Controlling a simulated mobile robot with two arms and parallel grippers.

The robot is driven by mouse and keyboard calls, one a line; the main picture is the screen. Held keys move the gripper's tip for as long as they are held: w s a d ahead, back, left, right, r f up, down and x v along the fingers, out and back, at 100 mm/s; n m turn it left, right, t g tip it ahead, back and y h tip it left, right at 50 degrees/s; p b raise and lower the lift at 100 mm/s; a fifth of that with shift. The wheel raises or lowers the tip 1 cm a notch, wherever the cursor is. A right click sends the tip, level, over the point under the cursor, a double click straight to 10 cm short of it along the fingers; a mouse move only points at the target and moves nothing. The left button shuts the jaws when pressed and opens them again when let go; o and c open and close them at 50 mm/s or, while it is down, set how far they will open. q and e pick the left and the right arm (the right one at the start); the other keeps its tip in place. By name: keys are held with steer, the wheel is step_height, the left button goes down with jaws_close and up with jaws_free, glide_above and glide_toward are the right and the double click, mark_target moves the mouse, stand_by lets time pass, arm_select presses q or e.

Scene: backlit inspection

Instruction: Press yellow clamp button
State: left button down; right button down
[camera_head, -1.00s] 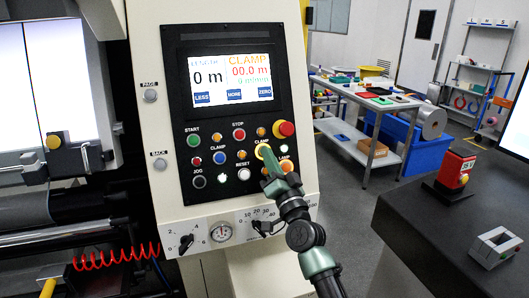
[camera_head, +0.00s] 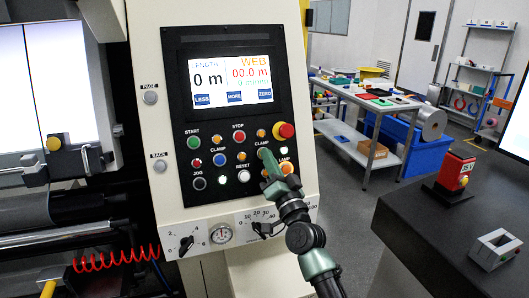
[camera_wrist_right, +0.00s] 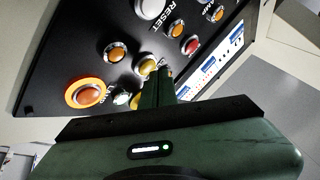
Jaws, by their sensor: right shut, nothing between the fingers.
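The yellow clamp button is under the right CLAMP label on the control panel (camera_head: 250,205). In the head view it is mostly hidden by the fingertips of my right gripper (camera_head: 264,152). In the right wrist view the yellow button (camera_wrist_right: 147,66) shows just beyond the dark green fingers (camera_wrist_right: 158,88), which are shut and hold nothing. The fingertips are at or very close to the button; I cannot tell for sure whether they touch it. My left gripper is out of view.
The screen (camera_head: 232,80) is above the buttons and reads WEB at upper right. A red emergency-stop button (camera_head: 286,131) and the lit orange LAMP button (camera_wrist_right: 92,95) are close to the fingers. A dark table (camera_head: 440,240) stands at right.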

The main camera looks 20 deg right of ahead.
steer(key=s+r+p, duration=0.2)
steer(key=s+p, duration=0.2)
steer(key=s, duration=0.1)
steer(key=shift+s+r+p, duration=0.15)
steer(key=shift+s+p, duration=0.15)
steer(key=shift+p, duration=0.1)
